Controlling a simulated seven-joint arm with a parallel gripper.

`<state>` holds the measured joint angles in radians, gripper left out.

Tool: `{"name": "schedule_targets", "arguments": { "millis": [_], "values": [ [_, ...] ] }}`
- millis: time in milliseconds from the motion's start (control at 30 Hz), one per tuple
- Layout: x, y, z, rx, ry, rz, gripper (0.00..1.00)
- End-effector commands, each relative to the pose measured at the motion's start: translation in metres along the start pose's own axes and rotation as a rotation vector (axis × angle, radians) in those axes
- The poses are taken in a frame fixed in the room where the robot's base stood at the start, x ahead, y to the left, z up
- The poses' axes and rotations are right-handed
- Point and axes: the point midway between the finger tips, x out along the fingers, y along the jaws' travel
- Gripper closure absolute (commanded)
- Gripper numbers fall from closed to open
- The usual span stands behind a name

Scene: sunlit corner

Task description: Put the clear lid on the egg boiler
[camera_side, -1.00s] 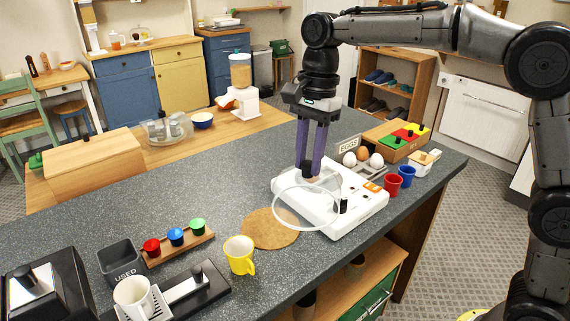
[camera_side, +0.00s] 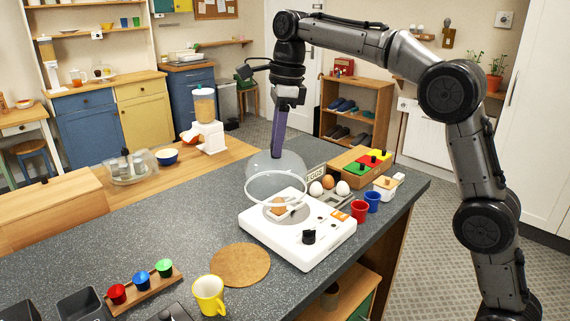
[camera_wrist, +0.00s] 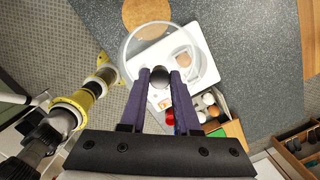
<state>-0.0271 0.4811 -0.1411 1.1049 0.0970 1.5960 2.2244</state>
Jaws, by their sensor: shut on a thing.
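The clear domed lid (camera_side: 262,168) hangs from my gripper (camera_side: 277,154) above the back left part of the white egg boiler (camera_side: 325,243). My purple fingers are shut on the lid's dark knob, which shows between the fingertips in the wrist view (camera_wrist: 159,76). The lid's rim looks roughly level and apart from the boiler. In the wrist view the lid's rim (camera_wrist: 124,57) lies off to the left of the boiler (camera_wrist: 205,68). A round brownish thing (camera_wrist: 183,60) shows on the boiler's top. The boiler has a black dial (camera_side: 309,237).
Several eggs (camera_side: 328,183) in a holder, red (camera_side: 360,211) and blue (camera_side: 372,201) cups, and a box of coloured blocks (camera_side: 362,163) stand behind and right of the boiler. A cork mat (camera_side: 240,265) and yellow mug (camera_side: 208,295) are front left.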

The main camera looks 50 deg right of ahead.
Motion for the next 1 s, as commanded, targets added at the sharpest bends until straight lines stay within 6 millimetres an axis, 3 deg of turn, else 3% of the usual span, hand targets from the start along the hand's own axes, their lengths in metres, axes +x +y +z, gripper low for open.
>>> {"name": "schedule_targets", "arguments": {
  "millis": [100,300,500,1000],
  "values": [
    [0.008,-0.040,-0.011,0.121,0.000,-0.016,1.00],
    [0.025,-0.083,-0.032,0.206,0.007,-0.023,1.00],
    [0.037,-0.093,-0.043,0.232,0.019,-0.009,1.00],
    [0.075,-0.091,-0.049,0.230,0.020,-0.008,1.00]
  ]
}}
